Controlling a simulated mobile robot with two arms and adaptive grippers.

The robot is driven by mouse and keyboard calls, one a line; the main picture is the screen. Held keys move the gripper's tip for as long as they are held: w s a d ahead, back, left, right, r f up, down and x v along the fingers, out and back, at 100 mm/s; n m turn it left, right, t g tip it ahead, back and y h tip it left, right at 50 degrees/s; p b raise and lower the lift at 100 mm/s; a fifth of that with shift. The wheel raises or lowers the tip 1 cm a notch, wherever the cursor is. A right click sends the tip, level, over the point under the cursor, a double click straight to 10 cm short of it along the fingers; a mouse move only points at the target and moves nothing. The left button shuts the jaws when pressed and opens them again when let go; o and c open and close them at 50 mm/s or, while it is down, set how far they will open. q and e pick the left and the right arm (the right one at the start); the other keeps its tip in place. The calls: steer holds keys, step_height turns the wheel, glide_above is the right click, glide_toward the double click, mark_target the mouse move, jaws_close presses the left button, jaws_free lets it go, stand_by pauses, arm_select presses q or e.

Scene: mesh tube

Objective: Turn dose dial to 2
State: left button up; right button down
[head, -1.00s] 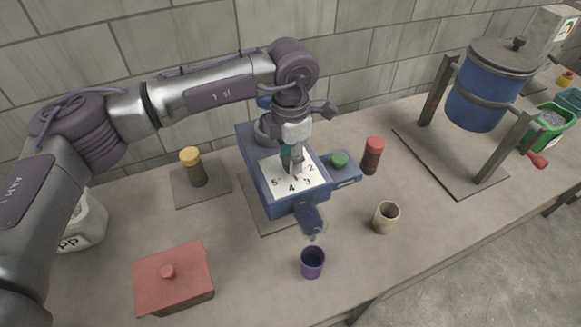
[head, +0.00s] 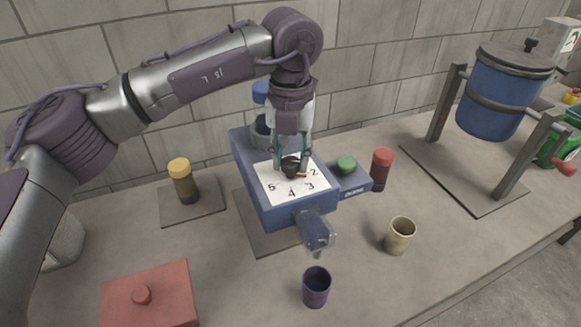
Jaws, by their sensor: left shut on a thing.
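The blue dosing machine (head: 262,201) stands on a grey plate on the bench. Its white dial face (head: 268,178) shows the numbers 5, 4, 3 and 2; the rest is hidden behind my gripper. The dark dose dial (head: 291,170) sits on this face, and its red pointer (head: 302,175) points right, at or close to the 2. My left gripper (head: 291,163) comes down from above with a finger on each side of the dial, shut on it. My right gripper is out of view.
A green button (head: 346,165) is on the machine's right side. A purple cup (head: 316,287), a beige cup (head: 399,236), a red-capped jar (head: 381,170), a yellow-capped jar (head: 184,182) and a red lidded box (head: 152,298) stand around it.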

mark_target(290, 161)
arm_select(q)
steer(key=shift+n+b, duration=1.3)
steer(key=shift+n, duration=0.7)
steer(key=shift+r, duration=0.15)
steer(key=o, duration=1.2)
steer(key=shift+c, duration=0.2)
step_height(290, 161, up, 12)
